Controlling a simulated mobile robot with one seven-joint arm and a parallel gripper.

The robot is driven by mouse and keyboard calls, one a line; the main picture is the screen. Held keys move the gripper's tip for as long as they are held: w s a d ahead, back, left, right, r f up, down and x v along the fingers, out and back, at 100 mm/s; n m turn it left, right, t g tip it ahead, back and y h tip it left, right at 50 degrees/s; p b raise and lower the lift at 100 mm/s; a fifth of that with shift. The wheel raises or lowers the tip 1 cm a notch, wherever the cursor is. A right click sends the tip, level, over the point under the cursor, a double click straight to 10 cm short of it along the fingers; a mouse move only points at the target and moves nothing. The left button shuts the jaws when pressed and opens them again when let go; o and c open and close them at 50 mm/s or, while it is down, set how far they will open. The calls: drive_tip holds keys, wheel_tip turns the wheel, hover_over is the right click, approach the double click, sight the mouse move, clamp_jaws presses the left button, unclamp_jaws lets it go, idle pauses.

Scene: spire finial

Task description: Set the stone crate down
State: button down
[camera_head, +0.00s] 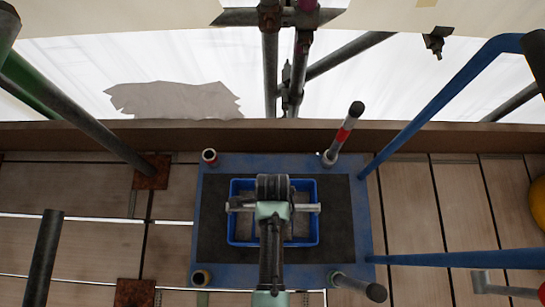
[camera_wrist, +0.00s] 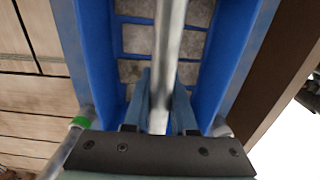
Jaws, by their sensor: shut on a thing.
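The stone crate (camera_head: 316,228) is a blue open box with grey stone blocks inside and a pale metal bar (camera_head: 305,208) across its top. My gripper (camera_head: 272,208) is over the middle of the crate, and its fingertips are hidden from above. In the wrist view my gripper (camera_wrist: 159,105) is shut on the bar, with stone blocks (camera_wrist: 138,40) below and the blue crate walls (camera_wrist: 232,50) on both sides. The crate is over a dark mat (camera_head: 340,245) on a blue platform (camera_head: 363,225). I cannot tell whether its underside touches the mat.
The platform has short posts near its corners, such as the back left one (camera_head: 210,158) and a taller red-banded one (camera_head: 343,135). Blue rails (camera_head: 440,105) run along the right. Scaffold poles (camera_head: 75,115) stand left. Wooden planks (camera_head: 60,255) surround the platform, with a brown board (camera_head: 150,135) behind.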

drive_tip(key=shift+w, duration=0.1)
drive_tip(key=c, duration=0.8)
unclamp_jaws()
drive_tip(key=shift+o, duration=0.7)
